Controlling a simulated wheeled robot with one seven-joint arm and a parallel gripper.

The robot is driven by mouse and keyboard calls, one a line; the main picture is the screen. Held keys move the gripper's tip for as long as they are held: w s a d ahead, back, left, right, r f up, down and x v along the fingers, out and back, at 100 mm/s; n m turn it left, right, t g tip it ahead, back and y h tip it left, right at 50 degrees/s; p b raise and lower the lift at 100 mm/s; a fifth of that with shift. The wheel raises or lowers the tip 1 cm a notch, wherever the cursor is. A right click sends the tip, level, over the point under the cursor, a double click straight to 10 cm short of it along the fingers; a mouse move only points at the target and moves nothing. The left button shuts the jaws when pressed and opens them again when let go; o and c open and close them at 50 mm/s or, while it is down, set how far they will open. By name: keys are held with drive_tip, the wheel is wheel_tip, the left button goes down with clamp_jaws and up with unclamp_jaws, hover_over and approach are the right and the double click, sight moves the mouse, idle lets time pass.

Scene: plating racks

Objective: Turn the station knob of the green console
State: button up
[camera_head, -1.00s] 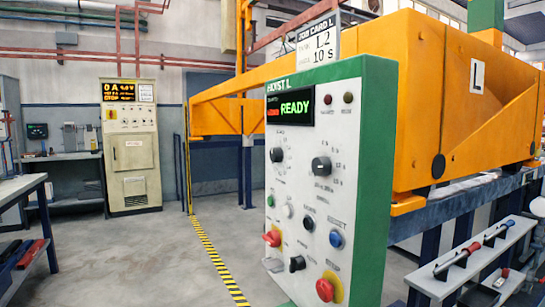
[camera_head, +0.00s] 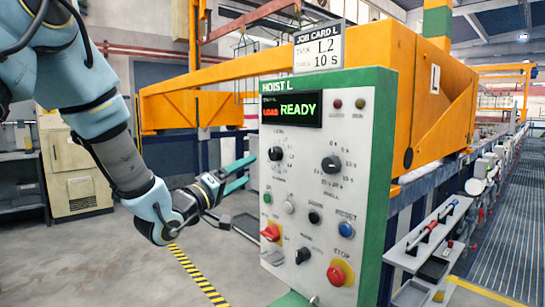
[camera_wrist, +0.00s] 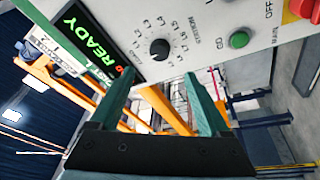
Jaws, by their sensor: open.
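The green console (camera_head: 368,190) has a white face and a lit display (camera_head: 291,109) reading READY in green, with LOAD in red. The station knob (camera_head: 276,154) is a black round knob at the upper left of the face. In the wrist view the station knob (camera_wrist: 159,49) shows whole, ringed by labels L1 to L6; its pointer setting is unclear. My gripper (camera_head: 250,171) is open and empty, left of the console, with teal fingers pointing toward it. In the wrist view my gripper (camera_wrist: 160,76) has its fingertips just below the knob, apart from it.
A timer knob (camera_head: 331,164) sits right of the station knob. Lower are a red switch (camera_head: 271,232), a blue button (camera_head: 346,229) and a red stop button (camera_head: 337,274). A job card (camera_head: 319,47) on top reads L2, 10 s. An orange hoist (camera_head: 420,85) stands behind.

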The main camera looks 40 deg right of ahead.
sight(273, 155)
drive_tip(key=p+x, duration=0.3)
drive_tip(key=x, duration=0.6)
drive_tip(key=shift+d+r+p, duration=0.1)
drive_tip(key=shift+r+p, duration=0.05)
drive_tip(key=shift+p, duration=0.25)
drive_tip(key=shift+w+d, duration=0.1)
drive_tip(key=shift+d, duration=0.55)
drive_tip(key=shift+c, duration=0.2)
clamp_jaws()
